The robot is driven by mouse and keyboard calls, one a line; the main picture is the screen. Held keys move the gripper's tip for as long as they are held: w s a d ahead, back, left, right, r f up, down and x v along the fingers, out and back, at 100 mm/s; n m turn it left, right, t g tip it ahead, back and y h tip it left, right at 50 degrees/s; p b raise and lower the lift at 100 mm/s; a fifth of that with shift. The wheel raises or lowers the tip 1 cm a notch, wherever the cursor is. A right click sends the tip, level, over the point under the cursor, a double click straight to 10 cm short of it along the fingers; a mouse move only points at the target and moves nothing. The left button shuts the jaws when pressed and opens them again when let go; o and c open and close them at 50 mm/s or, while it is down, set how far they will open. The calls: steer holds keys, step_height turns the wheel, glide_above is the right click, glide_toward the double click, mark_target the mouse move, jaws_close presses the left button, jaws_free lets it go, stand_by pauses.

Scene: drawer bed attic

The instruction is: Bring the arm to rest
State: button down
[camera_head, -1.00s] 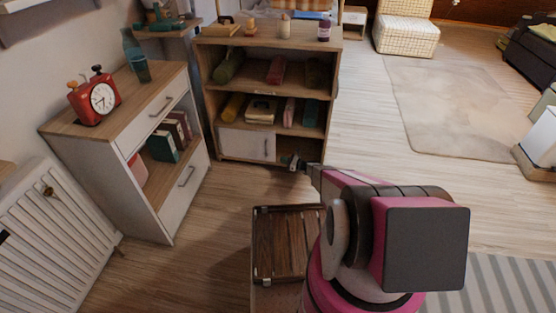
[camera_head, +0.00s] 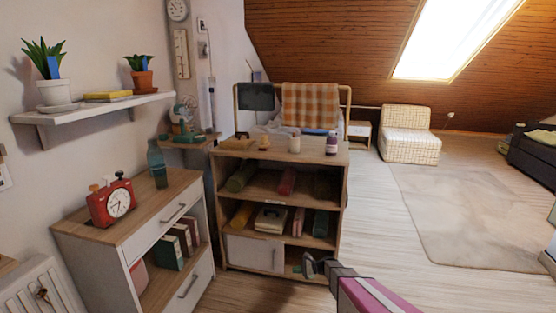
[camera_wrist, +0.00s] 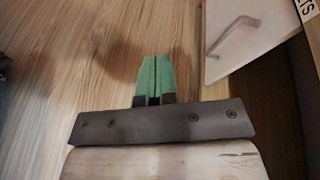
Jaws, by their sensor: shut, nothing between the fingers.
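My gripper (camera_head: 312,265) is at the lower right front of the open wooden shelf unit (camera_head: 285,160) in the head view, with my pink arm link reaching to it from the bottom right. In the wrist view, the two green fingers of my gripper (camera_wrist: 153,75) lie against each other, shut and empty. They point over the wooden floor (camera_wrist: 70,50). The white door (camera_wrist: 250,40) with its grey bar handle is to their right, apart from them. Most of my arm is out of view.
The drawer cabinet (camera_head: 140,235) with a red clock (camera_head: 110,202) stands on the left, beside a radiator (camera_head: 25,285). A wall shelf (camera_head: 95,107) holds potted plants. Open floor (camera_head: 375,215) and a rug (camera_head: 475,215) lie to the right.

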steer(key=s+d+r+n+h, duration=0.3)
steer(key=s+r+n+h, duration=0.1)
steer(key=s+r, duration=0.5)
steer(key=s+d+r+n+g+h, duration=0.1)
steer(key=s+d+r+n+h, duration=0.2)
steer(key=s+r, duration=0.7)
steer(key=s+d+r+n+g+h, duration=0.1)
steer(key=s+d+r+n+h, duration=0.2)
steer(key=s+r+n+h, duration=0.3)
steer(key=s+r+n, duration=0.2)
steer(key=s+r, duration=0.2)
steer(key=shift+r+h, duration=0.25)
steer(key=shift+h, duration=0.15)
